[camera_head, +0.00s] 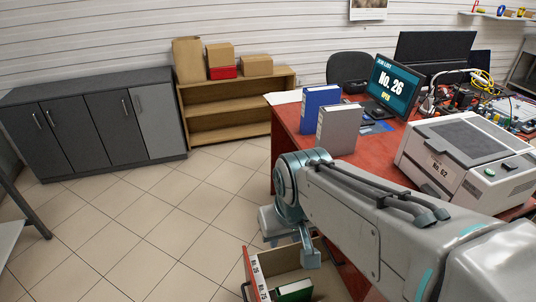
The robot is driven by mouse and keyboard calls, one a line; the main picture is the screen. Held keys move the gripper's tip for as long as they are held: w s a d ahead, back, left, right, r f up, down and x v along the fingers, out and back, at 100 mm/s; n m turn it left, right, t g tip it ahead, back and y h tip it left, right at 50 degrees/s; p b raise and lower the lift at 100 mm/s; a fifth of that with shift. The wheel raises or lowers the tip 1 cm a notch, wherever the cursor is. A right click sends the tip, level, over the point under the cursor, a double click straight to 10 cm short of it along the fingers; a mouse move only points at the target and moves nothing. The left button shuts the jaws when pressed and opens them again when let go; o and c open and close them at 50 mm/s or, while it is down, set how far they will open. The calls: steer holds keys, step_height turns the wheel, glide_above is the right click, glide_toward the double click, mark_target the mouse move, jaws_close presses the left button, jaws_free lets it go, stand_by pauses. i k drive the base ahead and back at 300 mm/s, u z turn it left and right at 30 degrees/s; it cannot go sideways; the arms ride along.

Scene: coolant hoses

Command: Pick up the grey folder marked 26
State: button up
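A grey folder (339,129) stands upright on the red-brown desk, just right of a blue folder (320,101). I cannot read a number on its spine. A screen (392,85) behind it reads "No. 26" and "OPEN". My gripper (291,246) hangs above an open drawer at the desk's front, below and left of the grey folder and well apart from it. I see nothing held in it, but its fingertips do not show clearly enough to tell open from shut.
The open drawer (260,275), labelled No. 75, holds a green folder (294,291). A printer labelled No. 62 (467,160) stands on the desk (377,146) at right. Dark cabinets (90,125) and a wooden shelf (228,110) line the wall.

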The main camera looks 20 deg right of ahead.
mark_target(337, 126)
steer(key=k, duration=0.5)
steer(key=u, duration=2.2)
steer(key=i, duration=1.8)
steer(key=z, duration=3.75)
steer(key=i, duration=0.5)
steer(key=u, duration=0.05)
